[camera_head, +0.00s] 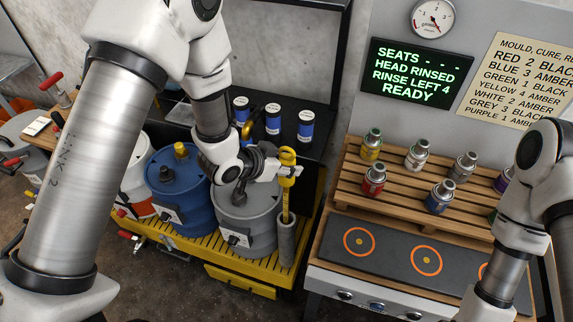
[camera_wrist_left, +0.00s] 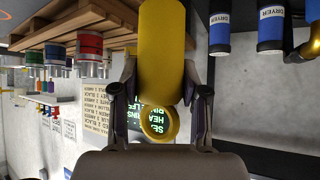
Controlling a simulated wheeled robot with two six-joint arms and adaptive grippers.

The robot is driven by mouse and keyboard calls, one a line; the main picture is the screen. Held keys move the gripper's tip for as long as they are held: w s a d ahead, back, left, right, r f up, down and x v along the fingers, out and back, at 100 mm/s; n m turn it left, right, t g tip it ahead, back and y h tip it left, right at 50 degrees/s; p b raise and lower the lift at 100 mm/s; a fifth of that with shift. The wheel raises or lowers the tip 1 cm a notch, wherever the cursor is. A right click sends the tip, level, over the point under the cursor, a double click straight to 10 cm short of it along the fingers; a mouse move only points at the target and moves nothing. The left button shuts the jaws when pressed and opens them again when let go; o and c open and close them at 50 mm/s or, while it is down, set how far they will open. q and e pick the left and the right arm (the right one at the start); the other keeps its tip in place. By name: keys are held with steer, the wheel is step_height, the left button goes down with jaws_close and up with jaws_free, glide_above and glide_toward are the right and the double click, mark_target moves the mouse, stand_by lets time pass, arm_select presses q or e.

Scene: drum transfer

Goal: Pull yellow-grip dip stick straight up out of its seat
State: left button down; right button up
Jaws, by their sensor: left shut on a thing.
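The yellow-grip dip stick (camera_head: 286,198) stands upright beside the grey drum, with its ring at the top. Its lower end goes into a grey tube-shaped seat (camera_head: 286,244), so that end is hidden. My left gripper (camera_head: 285,172) is shut on the yellow grip just below the ring. In the left wrist view, the thick yellow grip (camera_wrist_left: 162,45) with its ring lies between the two fingers of the left gripper (camera_wrist_left: 160,100). My right arm shows at the right edge of the head view, but its gripper is out of frame.
A grey drum (camera_head: 243,222) and a blue drum (camera_head: 178,185) stand on a yellow slatted pallet (camera_head: 215,252). Blue dryer cans (camera_head: 273,120) stand on a black shelf behind. To the right, a wooden rack (camera_head: 403,200) holds several small cans above a panel with orange rings (camera_head: 426,260).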

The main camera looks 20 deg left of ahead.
arm_select(q)
step_height(320, 180, up, 13)
steer(key=p, duration=0.9)
steer(key=shift+f, duration=0.1)
step_height(320, 180, up, 6)
steer(key=shift+f, duration=0.1)
